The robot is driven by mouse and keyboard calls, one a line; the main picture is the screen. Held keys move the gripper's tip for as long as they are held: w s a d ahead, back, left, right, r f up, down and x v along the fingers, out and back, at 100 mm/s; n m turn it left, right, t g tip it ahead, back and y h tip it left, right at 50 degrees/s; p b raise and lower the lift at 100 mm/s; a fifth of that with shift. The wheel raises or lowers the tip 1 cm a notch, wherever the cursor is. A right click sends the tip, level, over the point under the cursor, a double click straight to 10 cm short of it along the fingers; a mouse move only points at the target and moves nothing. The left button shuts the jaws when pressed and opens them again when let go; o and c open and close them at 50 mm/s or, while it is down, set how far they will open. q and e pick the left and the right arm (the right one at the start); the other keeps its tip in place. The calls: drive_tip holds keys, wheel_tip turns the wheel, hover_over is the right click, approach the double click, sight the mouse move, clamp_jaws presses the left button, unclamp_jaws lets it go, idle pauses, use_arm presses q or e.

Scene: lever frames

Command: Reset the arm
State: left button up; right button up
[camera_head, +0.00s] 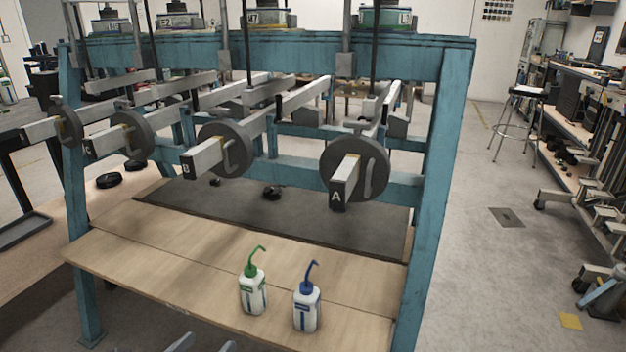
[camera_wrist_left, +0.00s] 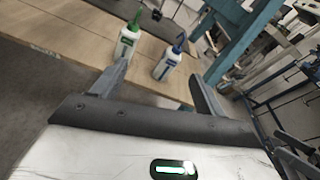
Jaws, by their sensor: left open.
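My left gripper (camera_head: 204,343) shows only as two grey fingertips at the bottom edge of the head view. In the left wrist view my left gripper (camera_wrist_left: 160,85) has its two fingers wide apart with nothing between them. It is short of the wooden shelf of a blue lever frame (camera_head: 433,170). Four-sided lever arms stick out of the frame, among them lever A (camera_head: 346,178) and lever B (camera_head: 203,158), each with a round dark weight.
A green-capped bottle (camera_head: 253,290) and a blue-capped bottle (camera_head: 307,306) stand upright on the shelf (camera_head: 180,262). A dark mat (camera_head: 310,222) lies behind them. Open floor (camera_head: 480,260) is on the right, with a stool (camera_head: 520,110) and a workbench beyond.

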use_arm(q)
drive_tip(key=s+r+n+t+y+p, duration=0.2)
drive_tip(key=s+r+n+y+p, duration=0.25)
drive_tip(key=n, duration=1.35)
drive_tip(key=s+d+f+n+g+h+p, duration=0.1)
drive_tip(key=s+d+n+g+p, duration=0.1)
drive_tip(key=n, duration=0.6)
drive_tip(key=s+d+f+n+g+h+p, duration=0.1)
drive_tip(key=s+n+g, duration=0.3)
drive_tip(key=n, duration=0.5)
drive_tip(key=shift+s+d+f+p, duration=0.35)
drive_tip(key=shift+s+d+p, duration=0.45)
drive_tip(key=shift+s, duration=0.25)
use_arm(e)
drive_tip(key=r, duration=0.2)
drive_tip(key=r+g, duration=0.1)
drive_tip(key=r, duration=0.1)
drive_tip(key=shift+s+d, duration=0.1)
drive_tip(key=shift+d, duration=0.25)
use_arm(q)
drive_tip(key=shift+h, duration=0.25)
